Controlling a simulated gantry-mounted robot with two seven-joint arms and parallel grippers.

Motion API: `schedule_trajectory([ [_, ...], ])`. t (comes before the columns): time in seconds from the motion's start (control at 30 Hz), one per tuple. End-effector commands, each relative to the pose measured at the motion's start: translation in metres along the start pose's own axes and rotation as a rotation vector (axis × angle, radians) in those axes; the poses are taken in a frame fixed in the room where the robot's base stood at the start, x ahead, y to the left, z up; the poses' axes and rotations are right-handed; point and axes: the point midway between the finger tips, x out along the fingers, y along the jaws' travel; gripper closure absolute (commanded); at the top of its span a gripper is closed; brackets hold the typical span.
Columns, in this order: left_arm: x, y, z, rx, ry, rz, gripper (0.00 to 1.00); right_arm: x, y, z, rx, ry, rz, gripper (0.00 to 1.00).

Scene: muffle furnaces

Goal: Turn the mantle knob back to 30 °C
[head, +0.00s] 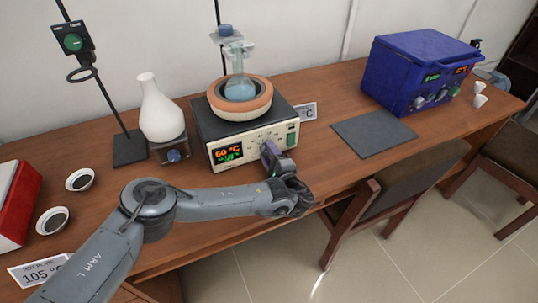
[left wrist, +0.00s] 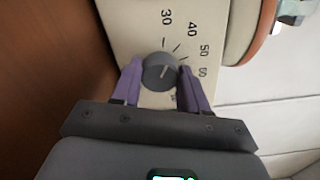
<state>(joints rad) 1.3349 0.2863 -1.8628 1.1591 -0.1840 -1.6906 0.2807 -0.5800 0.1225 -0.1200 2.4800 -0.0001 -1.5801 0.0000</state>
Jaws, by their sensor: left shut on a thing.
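The heating mantle (head: 214,127) stands on the bench with a flask of blue liquid (head: 240,88) in its round well. Its display (head: 228,154) reads 60 °C in orange, with smaller green text below. The mantle knob (left wrist: 160,72) is a round grey dial on the cream front panel, with 30, 40, 50 and 60 printed around it. My left gripper (left wrist: 157,78) has its purple fingers on both sides of the knob and is shut on it. In the head view my left gripper (head: 270,155) hides most of the knob. My right gripper is not in view.
A white vase-like flask (head: 160,110) and a stand with a ring (head: 128,148) are left of the mantle. A blue furnace (head: 420,70) stands at the right behind a dark mat (head: 373,135). Chairs (head: 400,190) are at the bench's front edge.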

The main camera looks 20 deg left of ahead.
Motion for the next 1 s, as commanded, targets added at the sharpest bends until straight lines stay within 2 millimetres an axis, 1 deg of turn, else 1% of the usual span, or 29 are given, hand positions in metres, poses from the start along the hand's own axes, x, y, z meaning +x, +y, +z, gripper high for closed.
schedule_trajectory([
  [0.2,0.0002,0.0013,0.0,-0.146,-0.001,-0.001,0.87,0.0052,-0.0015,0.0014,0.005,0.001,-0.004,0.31],
  [0.4,0.0,0.001,-0.0001,-0.23,-0.001,-0.001,0.87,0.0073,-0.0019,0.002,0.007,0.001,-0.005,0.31],
  [0.63,0.0,0.0005,0.0,-0.271,0.0,0.0,0.87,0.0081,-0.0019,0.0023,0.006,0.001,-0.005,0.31],
  [1.0,0.0001,0.0003,0.0,-0.276,0.0,0.0,0.87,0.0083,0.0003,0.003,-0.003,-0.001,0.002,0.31],
])
